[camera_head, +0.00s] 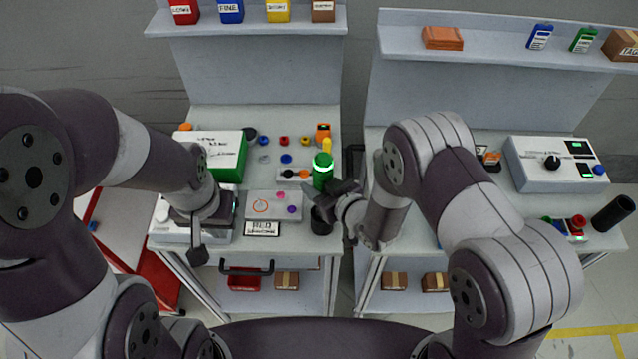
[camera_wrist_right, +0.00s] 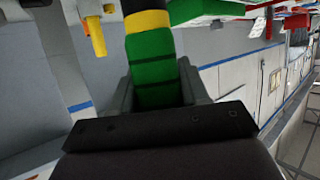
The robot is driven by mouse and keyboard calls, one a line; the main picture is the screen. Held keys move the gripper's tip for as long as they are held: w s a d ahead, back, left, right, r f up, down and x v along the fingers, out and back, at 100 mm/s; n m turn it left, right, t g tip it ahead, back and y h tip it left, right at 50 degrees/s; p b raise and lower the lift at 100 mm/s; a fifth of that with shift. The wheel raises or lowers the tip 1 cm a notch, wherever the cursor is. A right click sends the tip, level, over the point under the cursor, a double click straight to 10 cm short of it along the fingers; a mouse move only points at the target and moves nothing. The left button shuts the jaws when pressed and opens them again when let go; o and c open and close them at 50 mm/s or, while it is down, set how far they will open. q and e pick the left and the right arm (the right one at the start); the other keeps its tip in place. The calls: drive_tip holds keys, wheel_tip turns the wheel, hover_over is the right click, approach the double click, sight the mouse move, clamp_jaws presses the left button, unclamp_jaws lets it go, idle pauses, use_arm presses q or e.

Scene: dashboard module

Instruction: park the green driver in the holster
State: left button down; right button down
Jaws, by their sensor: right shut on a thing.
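The green driver (camera_head: 322,172) stands roughly upright above the left bench near its right edge, with a bright green ring at its top. My right gripper (camera_head: 338,190) is shut on it. In the right wrist view the green driver (camera_wrist_right: 153,62) sits between the fingers, with a yellow band and a black part beyond the green grip. A dark, round, cup-like holder (camera_head: 320,222), which may be the holster, stands at the bench's front right, just below the driver in the picture. My left gripper (camera_head: 198,256) hangs at the bench's front left, apart from the driver; its jaws are too small to read.
A grey panel (camera_head: 262,206) with coloured buttons lies left of the driver. A green and white box (camera_head: 228,152) stands behind it. A yellow object (camera_head: 326,145) is just behind the driver. A grey instrument box (camera_head: 540,175) and black cylinder (camera_head: 612,213) are on the right bench.

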drive_tip(key=shift+f+b, duration=0.35)
drive_tip(key=shift+f, duration=0.05)
drive_tip(key=shift+c, duration=2.4)
unclamp_jaws()
